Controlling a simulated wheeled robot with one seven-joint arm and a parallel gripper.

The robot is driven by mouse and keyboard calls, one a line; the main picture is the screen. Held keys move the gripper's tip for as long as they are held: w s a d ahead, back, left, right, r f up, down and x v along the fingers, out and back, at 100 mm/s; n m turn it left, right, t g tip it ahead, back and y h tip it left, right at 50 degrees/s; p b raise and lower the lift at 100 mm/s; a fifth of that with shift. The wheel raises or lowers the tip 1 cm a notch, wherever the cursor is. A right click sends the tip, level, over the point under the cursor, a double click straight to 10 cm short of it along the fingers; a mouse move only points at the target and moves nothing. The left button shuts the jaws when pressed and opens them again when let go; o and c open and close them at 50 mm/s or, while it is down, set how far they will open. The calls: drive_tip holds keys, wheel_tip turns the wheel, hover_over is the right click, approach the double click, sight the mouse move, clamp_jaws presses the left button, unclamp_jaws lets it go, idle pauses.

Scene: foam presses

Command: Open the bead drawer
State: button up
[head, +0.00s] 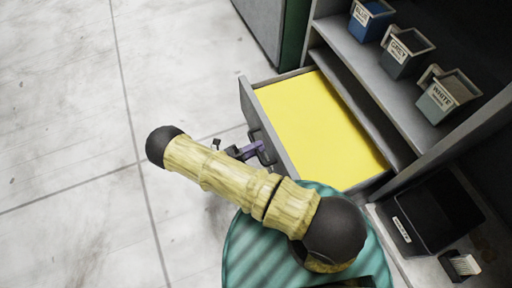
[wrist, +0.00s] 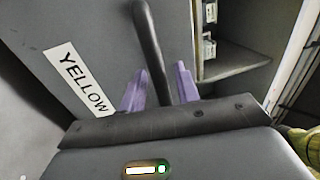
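The bead drawer (head: 264,108) is pulled well out of the grey cabinet, and a flat yellow fill shows inside it (head: 318,128). In the wrist view its grey front (wrist: 95,32) carries a white label reading YELLOW (wrist: 78,77). A dark bar handle (wrist: 150,45) stands on that front. My gripper (head: 252,150) is at the handle on the drawer's front in the head view. In the wrist view its purple fingers (wrist: 159,80) stand one on each side of the handle, with a small gap visible at the right finger. My gripper looks open around the handle.
Small bins labelled BLUE (head: 372,20), GREY (head: 405,52) and WHITE (head: 447,97) stand on the shelf above the drawer. A black box (head: 437,216) and a small brush (head: 460,266) lie at lower right. The pale tiled floor (head: 70,130) at left is clear.

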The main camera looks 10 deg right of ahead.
drive_tip(key=b+v, duration=0.6)
drive_tip(key=v, duration=0.6)
idle(0.3)
